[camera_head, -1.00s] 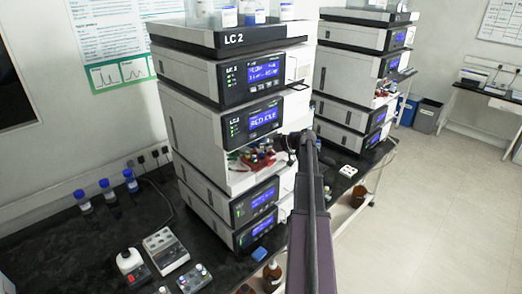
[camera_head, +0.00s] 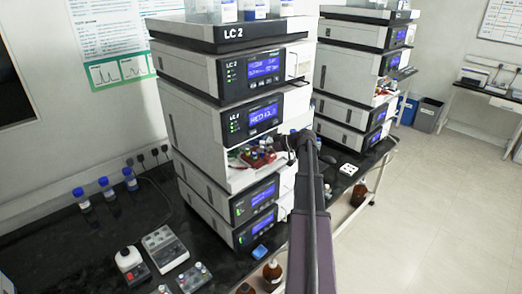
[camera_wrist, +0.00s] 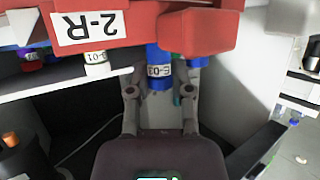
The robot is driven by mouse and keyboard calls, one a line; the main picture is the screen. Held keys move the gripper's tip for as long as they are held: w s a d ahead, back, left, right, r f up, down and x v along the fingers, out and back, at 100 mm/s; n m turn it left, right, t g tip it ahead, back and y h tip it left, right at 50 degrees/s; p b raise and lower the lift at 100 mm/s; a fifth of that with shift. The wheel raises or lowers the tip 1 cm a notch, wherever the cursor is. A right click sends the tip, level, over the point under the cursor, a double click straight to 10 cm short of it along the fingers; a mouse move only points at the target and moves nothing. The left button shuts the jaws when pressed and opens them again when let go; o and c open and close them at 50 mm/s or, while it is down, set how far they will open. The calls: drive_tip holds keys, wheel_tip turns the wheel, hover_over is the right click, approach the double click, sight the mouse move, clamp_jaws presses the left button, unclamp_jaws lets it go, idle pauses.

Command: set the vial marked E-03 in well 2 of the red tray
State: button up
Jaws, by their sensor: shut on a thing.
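The vial marked E-03 (camera_wrist: 160,72) has a blue body and a white label. It stands between the two fingers of my gripper (camera_wrist: 159,92), which is shut on it. The red tray (camera_wrist: 130,28) fills the top of the wrist view and carries a white label reading 2-R. The tray hides the far end of the vial, so I cannot tell whether the vial is in a well. In the head view the red tray (camera_head: 250,160) sits in the open bay of the LC 2 stack, with my gripper (camera_head: 280,143) at its right side.
A vial marked 01 (camera_wrist: 96,58) shows beside the tray's label, and another blue vial (camera_wrist: 194,66) is just right of E-03. The bay's white walls are close around. Blue-capped bottles (camera_head: 106,189) and a grey rack (camera_head: 165,248) stand on the black bench.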

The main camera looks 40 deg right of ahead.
drive_tip(key=shift+f+b, duration=0.3)
drive_tip(key=shift+f, duration=0.05)
idle(0.7)
drive_tip(key=o, duration=0.9)
